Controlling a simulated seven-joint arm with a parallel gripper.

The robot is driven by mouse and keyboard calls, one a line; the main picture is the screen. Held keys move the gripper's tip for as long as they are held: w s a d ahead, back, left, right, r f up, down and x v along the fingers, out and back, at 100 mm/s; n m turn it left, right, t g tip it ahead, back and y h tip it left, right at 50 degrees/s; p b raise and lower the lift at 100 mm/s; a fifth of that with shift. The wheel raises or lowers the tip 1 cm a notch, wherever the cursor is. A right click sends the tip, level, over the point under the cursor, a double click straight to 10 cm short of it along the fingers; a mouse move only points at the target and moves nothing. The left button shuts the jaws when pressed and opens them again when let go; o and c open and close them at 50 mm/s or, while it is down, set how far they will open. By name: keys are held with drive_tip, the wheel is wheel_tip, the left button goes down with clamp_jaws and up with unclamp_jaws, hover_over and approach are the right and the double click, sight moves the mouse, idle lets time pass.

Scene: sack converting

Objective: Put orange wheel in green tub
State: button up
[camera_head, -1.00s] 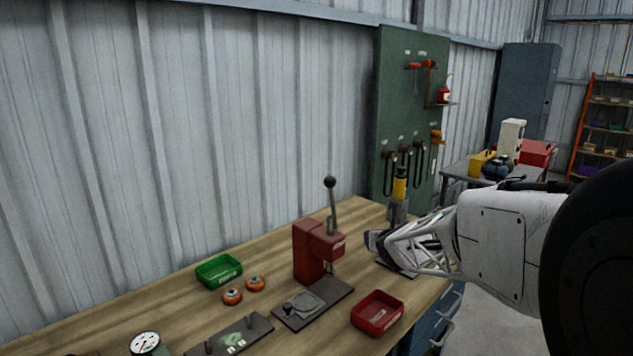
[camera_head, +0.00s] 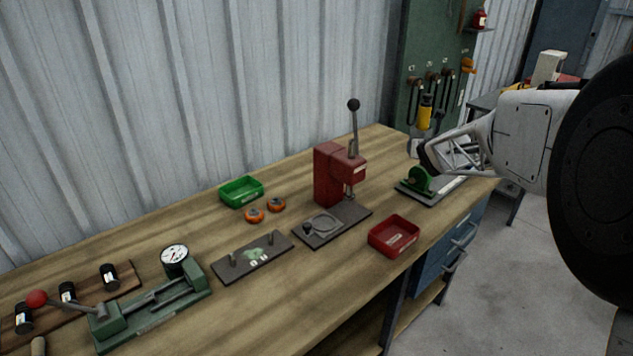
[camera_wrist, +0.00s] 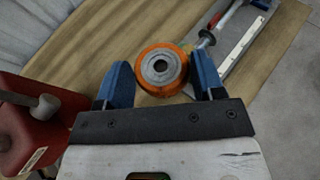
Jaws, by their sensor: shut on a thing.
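My gripper (camera_head: 427,156) is over the right end of the bench in the head view, right of the red press. In the wrist view its two blue fingers (camera_wrist: 160,64) stand on either side of an orange wheel (camera_wrist: 161,70) with a grey hub, and are shut on it. The held wheel cannot be made out in the head view. Two other orange wheels (camera_head: 254,215) and (camera_head: 276,204) lie on the bench, just in front of the green tub (camera_head: 241,192). The tub is upright, far to the left of my gripper, and no wheel shows in it.
The red press (camera_head: 330,175) with its tall lever stands between my gripper and the green tub. A red tub (camera_head: 393,237) sits near the front edge. A dark plate with pegs (camera_head: 252,257) and a green gauge fixture (camera_head: 150,310) lie further left. The corrugated wall is behind.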

drive_tip(key=shift+s+a, duration=0.1)
drive_tip(key=s+a+f+n+g+y, duration=0.1)
drive_tip(key=s+a+n+y, duration=0.15)
drive_tip(key=s+a, duration=0.7)
drive_tip(key=s+a+f+n+y, duration=0.25)
drive_tip(key=s+a, duration=0.45)
drive_tip(key=s, duration=0.6)
drive_tip(key=s+a+f+n+g+y, duration=0.1)
drive_tip(key=s+a+f, duration=0.2)
drive_tip(key=s, duration=0.7)
drive_tip(key=s+a+f+n+g+y, duration=0.1)
drive_tip(key=s+a+f+n+y, duration=0.1)
drive_tip(key=s, duration=0.8)
drive_tip(key=s+a+f+n+g+y, duration=0.1)
drive_tip(key=s+a+f, duration=0.3)
drive_tip(key=s, duration=0.5)
drive_tip(key=shift+s+f+n+g+y, duration=0.4)
drive_tip(key=shift+f+n+y, duration=0.1)
drive_tip(key=shift+f+y, duration=0.1)
hover_over(299, 299)
drive_tip(key=shift+f, duration=0.7)
drive_tip(key=shift+f, duration=0.1)
drive_tip(key=shift+f, duration=1.65)
